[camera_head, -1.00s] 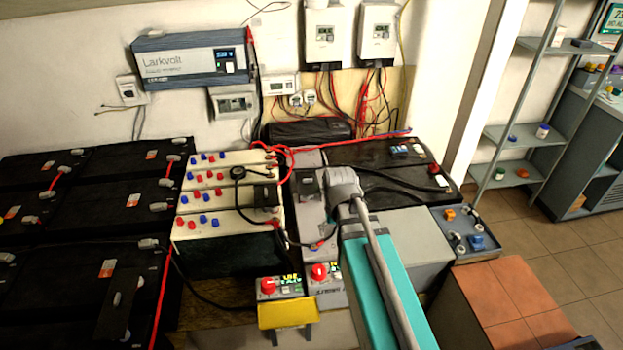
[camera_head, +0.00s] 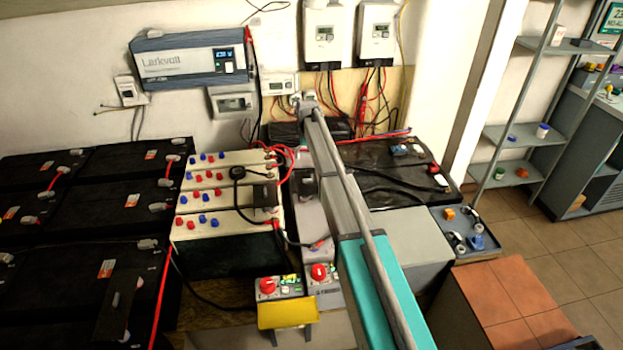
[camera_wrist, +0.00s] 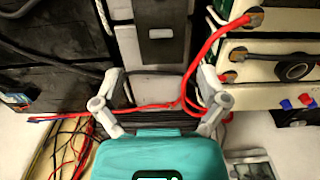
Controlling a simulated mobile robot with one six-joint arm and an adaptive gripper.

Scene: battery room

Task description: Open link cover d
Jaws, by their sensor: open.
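My gripper (camera_wrist: 162,82) is open and empty in the wrist view, with one finger on each side. In the head view the end of my arm (camera_head: 306,104) is at the back, before the wall, and its fingers cannot be made out. A small dark cover (camera_head: 307,187) sits on the grey unit between the cream batteries and my arm. A dark cover with a pale label (camera_wrist: 160,33) shows ahead of the fingers in the wrist view, apart from them. Another dark cover (camera_head: 265,196) sits on a cream battery. I cannot read which is cover d.
Red cables (camera_wrist: 190,75) run close to the fingers. Cream batteries (camera_head: 228,215) with red and blue caps stand left of my arm, and a black battery (camera_head: 390,190) stands right. A black case (camera_head: 285,131) lies by the wall. A yellow piece (camera_head: 287,313) is at the front.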

